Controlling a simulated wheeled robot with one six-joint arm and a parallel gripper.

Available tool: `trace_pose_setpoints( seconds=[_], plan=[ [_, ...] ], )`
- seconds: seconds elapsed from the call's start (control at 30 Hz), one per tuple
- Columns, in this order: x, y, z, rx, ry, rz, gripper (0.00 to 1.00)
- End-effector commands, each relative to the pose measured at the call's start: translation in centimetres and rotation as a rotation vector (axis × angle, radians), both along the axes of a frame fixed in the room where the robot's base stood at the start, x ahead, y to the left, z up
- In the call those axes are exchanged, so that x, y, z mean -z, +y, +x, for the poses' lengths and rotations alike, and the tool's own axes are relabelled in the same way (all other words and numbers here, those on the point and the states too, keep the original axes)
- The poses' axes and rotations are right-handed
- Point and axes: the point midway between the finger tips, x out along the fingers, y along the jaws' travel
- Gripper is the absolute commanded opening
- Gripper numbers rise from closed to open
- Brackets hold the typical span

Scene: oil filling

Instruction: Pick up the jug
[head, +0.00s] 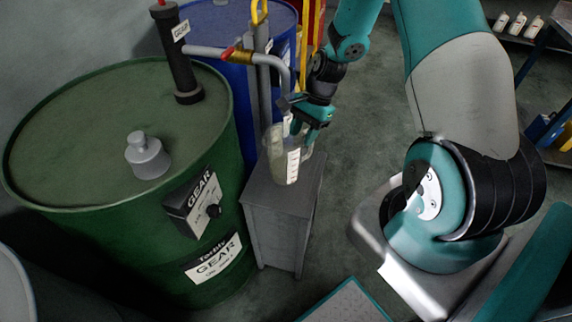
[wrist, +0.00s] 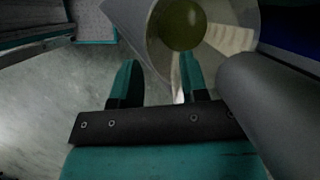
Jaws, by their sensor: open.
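The jug (head: 280,160) is a clear, graduated vessel standing upright on a small grey stand, under the pipe spout. In the wrist view the jug (wrist: 215,38) shows from above at the top, with a yellow-green round patch inside. My gripper (head: 309,130) is at the jug's upper right side. In the wrist view my gripper (wrist: 158,70) is open. Its left finger is outside the jug wall, and its right finger overlaps the jug in the picture.
A green GEAR drum (head: 85,110) stands left of the grey stand (head: 278,225), with a blue drum (head: 235,85) behind. A grey pipe (head: 205,51) reaches over the jug. A shelf with bottles (head: 518,24) is at the far right. Floor is clear behind the arm.

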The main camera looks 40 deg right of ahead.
Motion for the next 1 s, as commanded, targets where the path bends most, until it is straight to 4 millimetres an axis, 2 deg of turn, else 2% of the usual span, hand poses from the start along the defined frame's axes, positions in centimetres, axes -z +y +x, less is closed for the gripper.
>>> trace_pose_setpoints(
  seconds=[0.3, 0.6, 0.63, 0.8, 1.0],
  plan=[
    [4.0, 1.9, -1.0, -0.001, 0.004, 0.001, 0.40],
    [4.5, 2.1, -0.9, 0.000, 0.001, 0.001, 0.40],
    [4.5, 2.1, -0.9, 0.000, 0.001, 0.001, 0.36],
    [4.5, 2.1, -0.9, 0.000, 0.001, 0.001, 0.00],
    [4.4, 2.1, -0.9, 0.000, 0.000, 0.001, 0.00]
  ],
)
